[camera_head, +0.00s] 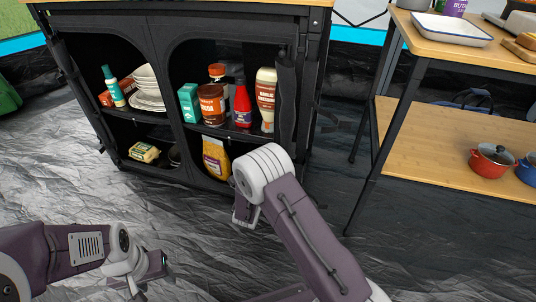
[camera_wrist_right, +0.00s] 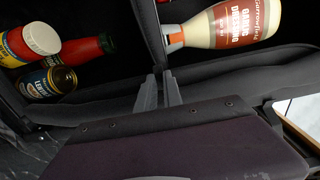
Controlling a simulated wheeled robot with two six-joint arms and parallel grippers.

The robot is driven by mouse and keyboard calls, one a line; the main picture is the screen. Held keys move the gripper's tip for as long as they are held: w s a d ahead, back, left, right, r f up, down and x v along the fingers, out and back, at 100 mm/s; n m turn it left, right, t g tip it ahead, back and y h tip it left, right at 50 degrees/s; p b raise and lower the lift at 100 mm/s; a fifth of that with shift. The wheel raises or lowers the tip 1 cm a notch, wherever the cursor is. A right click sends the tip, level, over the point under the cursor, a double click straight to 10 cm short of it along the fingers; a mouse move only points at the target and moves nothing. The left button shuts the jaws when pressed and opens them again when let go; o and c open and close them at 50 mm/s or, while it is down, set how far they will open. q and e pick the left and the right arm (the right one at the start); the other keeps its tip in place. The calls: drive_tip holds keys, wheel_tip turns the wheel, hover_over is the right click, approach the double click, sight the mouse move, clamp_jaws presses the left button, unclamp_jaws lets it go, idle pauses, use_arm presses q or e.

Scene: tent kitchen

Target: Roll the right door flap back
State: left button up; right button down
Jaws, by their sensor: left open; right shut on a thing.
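The black fabric cabinet (camera_head: 175,20) has two arched door openings, both showing their shelves. The right door flap (camera_head: 286,100) is a dark, narrow strip of cloth at the right side of the right opening. It also shows in the right wrist view (camera_wrist_right: 151,38), running down to my right gripper (camera_wrist_right: 159,92). The right gripper's fingers are closed on the flap's edge. My left gripper (camera_head: 147,274) is open and empty, low at the bottom left, away from the cabinet.
A garlic dressing bottle (camera_head: 265,98), red bottle (camera_head: 242,103) and brown jar (camera_head: 211,104) stand on the right shelf, close to the flap. A wooden-shelved table (camera_head: 420,130) with pots (camera_head: 490,160) stands at right. Crinkled floor in front is clear.

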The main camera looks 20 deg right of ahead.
drive_tip(key=c, duration=1.5)
unclamp_jaws()
drive_tip(key=shift+s+d, duration=0.2)
drive_tip(key=p+v, duration=0.6)
drive_tip(key=v, duration=0.3)
drive_tip(key=shift+f, duration=0.1)
